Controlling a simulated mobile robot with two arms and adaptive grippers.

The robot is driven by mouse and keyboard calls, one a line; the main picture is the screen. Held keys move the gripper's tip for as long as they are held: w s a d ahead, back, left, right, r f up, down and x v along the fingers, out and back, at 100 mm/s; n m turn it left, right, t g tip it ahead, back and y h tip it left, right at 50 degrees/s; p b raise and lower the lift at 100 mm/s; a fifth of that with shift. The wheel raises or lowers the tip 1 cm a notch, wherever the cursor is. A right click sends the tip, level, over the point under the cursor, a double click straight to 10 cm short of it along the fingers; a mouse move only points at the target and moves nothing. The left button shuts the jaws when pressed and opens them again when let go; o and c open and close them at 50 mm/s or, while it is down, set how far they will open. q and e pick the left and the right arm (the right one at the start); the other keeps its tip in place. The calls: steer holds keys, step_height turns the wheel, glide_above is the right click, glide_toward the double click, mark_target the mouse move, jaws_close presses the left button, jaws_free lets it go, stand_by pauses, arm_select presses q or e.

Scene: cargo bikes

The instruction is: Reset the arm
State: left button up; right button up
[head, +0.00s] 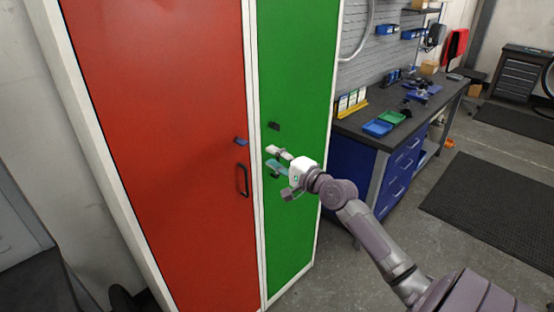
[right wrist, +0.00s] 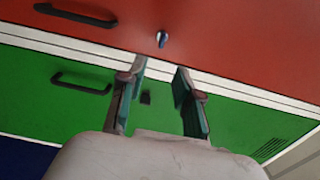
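My right gripper (head: 268,157) is in front of the green locker door (head: 295,60), near its left edge. Its two fingers stand apart with nothing between them; the right wrist view also shows the gap between the fingertips (right wrist: 160,72). The gripper appears clear of the door, with the arm stretched out from the lower right. The red locker door (head: 160,100) is to the left, with a black handle (head: 243,180) and a blue lock knob (head: 241,142). Both doors look shut. The green door's black handle (right wrist: 80,82) shows in the right wrist view. My left gripper is not in view.
A workbench (head: 420,105) with blue drawers stands right of the lockers, holding a blue tray (head: 377,128) and a green tray (head: 392,118). A dark floor mat (head: 485,195) lies at the right. The floor between the lockers and the mat is partly hidden by my arm.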

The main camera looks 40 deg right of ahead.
steer(key=shift+s, duration=0.45)
steer(key=s+f+n+g+h+b, duration=0.1)
steer(key=s+f+g, duration=0.1)
steer(key=f, duration=1.1)
steer(key=s+f+n+g+h, duration=0.1)
steer(key=f+n+g, duration=0.15)
steer(key=f, duration=1.05)
steer(key=s+a+f+n+g+b, duration=0.15)
steer(key=s+f, duration=0.25)
steer(key=f, duration=0.4)
steer(key=s+a+f+n+g+p, duration=0.1)
steer(key=s+f+g, duration=0.1)
steer(key=s+f, duration=0.5)
steer(key=s+a+f+n+g, duration=0.3)
steer(key=s+a+f, duration=0.3)
steer(key=s+f, duration=0.3)
steer(key=s+a+f+n+g+b, duration=0.1)
steer(key=s+a+f+n+g, duration=0.2)
steer(key=s, duration=1.1)
steer(key=s+a+f+n+g+b, duration=0.1)
steer(key=s+a+f+n+g, duration=0.2)
steer(key=s+a+f+n, duration=0.4)
steer(key=s+a+f, duration=0.3)
steer(key=s+f, duration=0.2)
steer(key=f, duration=0.3)
steer(key=shift+f+n+y, duration=0.3)
steer(key=shift+n+y, duration=0.1)
